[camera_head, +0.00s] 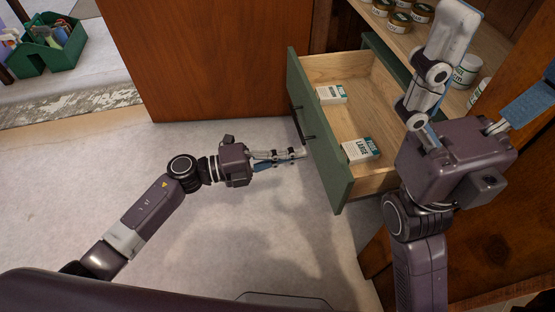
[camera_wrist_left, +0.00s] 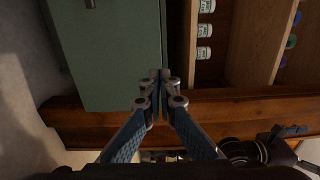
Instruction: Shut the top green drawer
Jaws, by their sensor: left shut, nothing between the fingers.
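The top green drawer (camera_head: 325,150) stands pulled open in the head view, its green front facing left with a dark handle (camera_head: 304,124). Its wooden inside holds two small white boxes, one farther back (camera_head: 331,95) and one nearer (camera_head: 360,149). My left gripper (camera_head: 303,153) is shut and empty, its tips right by the drawer front below the handle; I cannot tell whether they touch. In the left wrist view its closed fingertips (camera_wrist_left: 160,76) overlap the right edge of a green panel (camera_wrist_left: 108,55). My right gripper (camera_head: 503,48) has its fingers spread wide, beyond the drawer's right side.
A wooden shelf with several jars (camera_head: 466,70) is behind my right gripper; jars (camera_wrist_left: 205,29) also show in the left wrist view. A brown wooden panel (camera_head: 205,60) stands behind the drawer. A green caddy (camera_head: 46,50) sits far left. The pale floor left of the drawer is clear.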

